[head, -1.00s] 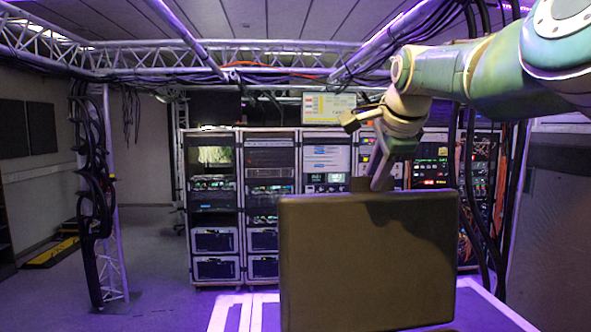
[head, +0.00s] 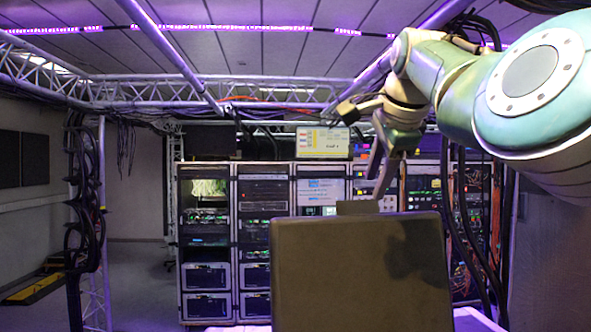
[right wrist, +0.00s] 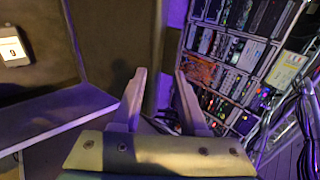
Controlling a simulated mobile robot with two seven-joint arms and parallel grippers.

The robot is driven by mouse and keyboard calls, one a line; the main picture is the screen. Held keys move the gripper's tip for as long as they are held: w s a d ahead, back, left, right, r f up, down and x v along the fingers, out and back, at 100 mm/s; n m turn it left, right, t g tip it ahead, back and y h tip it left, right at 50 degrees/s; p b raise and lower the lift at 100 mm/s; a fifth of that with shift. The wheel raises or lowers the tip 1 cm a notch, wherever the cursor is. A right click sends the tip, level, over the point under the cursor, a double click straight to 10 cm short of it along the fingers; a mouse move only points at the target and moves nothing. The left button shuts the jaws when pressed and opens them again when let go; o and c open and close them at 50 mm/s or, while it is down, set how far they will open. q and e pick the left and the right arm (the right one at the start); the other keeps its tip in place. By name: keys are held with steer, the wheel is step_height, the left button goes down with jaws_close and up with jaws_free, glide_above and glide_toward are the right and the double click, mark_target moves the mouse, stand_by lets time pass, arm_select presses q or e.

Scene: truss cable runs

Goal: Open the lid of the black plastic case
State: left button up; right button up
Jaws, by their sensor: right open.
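The black plastic case (head: 360,280) shows in the head view as a large dark panel, its lid, standing upright in the lower middle. A small tab (head: 357,207) sticks up from its top edge. My right gripper (head: 382,190) is just above that edge, right of the tab, fingers pointing down. In the right wrist view the gripper (right wrist: 162,85) is open, with nothing seen between its fingers. A dark panel (right wrist: 112,40), probably the lid, stands beside the left finger; I cannot tell whether they touch. The case's lower part is hidden in the head view. My left gripper is not in view.
Equipment racks (head: 265,225) stand behind the case. Cables hang from the truss (head: 88,220) at left and beside the racks at right. A purple-lit surface (head: 478,318) shows beside the case. A white device (right wrist: 12,47) is at the left in the right wrist view.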

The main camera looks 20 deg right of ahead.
steer(key=b+v, duration=0.3)
steer(key=v, duration=0.2)
steer(key=shift+s+r, duration=0.1)
steer(key=shift+r, duration=0.15)
